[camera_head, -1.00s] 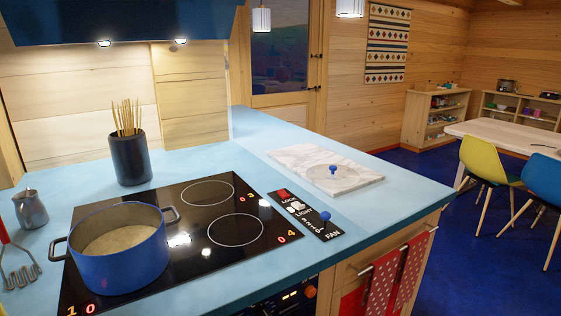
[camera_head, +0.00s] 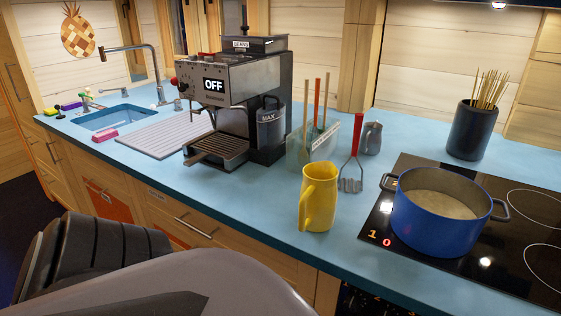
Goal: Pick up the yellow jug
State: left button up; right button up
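The yellow jug (camera_head: 320,205) stands upright on the blue counter, near its front edge, with its handle on the left side. It is left of the blue pot and in front of a clear utensil holder. Part of my own arm or body fills the lower left of the view, in front of the counter and apart from the jug. Neither gripper's fingers show.
The blue pot (camera_head: 437,222) sits on the black hob (camera_head: 530,262). A red-handled masher (camera_head: 352,160), a small metal pitcher (camera_head: 371,138) and the utensil holder (camera_head: 311,146) stand behind the jug. A coffee machine (camera_head: 240,105) is further left. The counter left of the jug is clear.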

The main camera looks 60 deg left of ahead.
aim_at(318, 191)
jog(key=u, duration=1.6)
